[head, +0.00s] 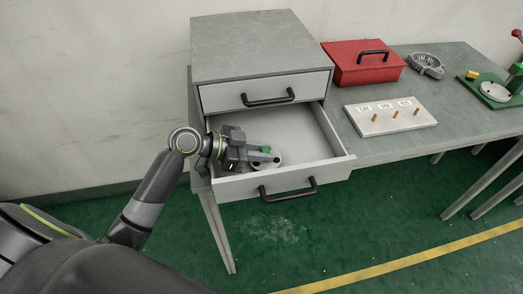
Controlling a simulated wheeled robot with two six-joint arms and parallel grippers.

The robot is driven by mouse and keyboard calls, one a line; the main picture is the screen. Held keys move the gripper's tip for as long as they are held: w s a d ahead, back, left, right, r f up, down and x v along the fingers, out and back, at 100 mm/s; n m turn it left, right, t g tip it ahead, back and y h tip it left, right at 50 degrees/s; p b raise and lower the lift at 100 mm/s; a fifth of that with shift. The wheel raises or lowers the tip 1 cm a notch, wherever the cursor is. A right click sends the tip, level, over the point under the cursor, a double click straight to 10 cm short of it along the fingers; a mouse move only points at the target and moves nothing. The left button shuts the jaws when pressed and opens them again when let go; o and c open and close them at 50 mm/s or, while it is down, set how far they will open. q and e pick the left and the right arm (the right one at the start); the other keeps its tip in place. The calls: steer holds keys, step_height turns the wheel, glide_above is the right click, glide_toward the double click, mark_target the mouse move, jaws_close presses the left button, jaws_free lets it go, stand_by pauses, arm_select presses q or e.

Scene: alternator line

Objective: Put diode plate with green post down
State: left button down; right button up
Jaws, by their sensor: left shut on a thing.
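The diode plate (268,161) with its green post (265,149) is at the front left of the open lower drawer (307,130). Its plate is a pale disc, partly hidden behind my gripper fingers. My left gripper (262,155) reaches in over the drawer's left side and is shut on the diode plate. The plate is at or just above the drawer floor; I cannot tell whether it touches. My right gripper does not show.
The grey cabinet's upper drawer (265,91) is shut above. On the bench (403,147) are a red box (362,66), a white board (389,118) with brass pegs, a grey metal housing (426,65) and a green fixture (494,91). The drawer's right half is empty.

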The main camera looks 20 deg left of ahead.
arm_select(q)
steer(key=shift+f+b, duration=0.35)
steer(key=shift+f, duration=0.05)
steer(key=c, duration=1.3)
jaws_free()
steer(key=shift+r, duration=0.1)
steer(key=shift+r+p, duration=0.6)
steer(key=shift+p, duration=0.15)
steer(key=b+v, duration=0.1)
steer(key=v, duration=0.9)
steer(key=shift+f+b, duration=0.15)
steer(key=shift+b, duration=0.2)
steer(key=shift+v, duration=1)
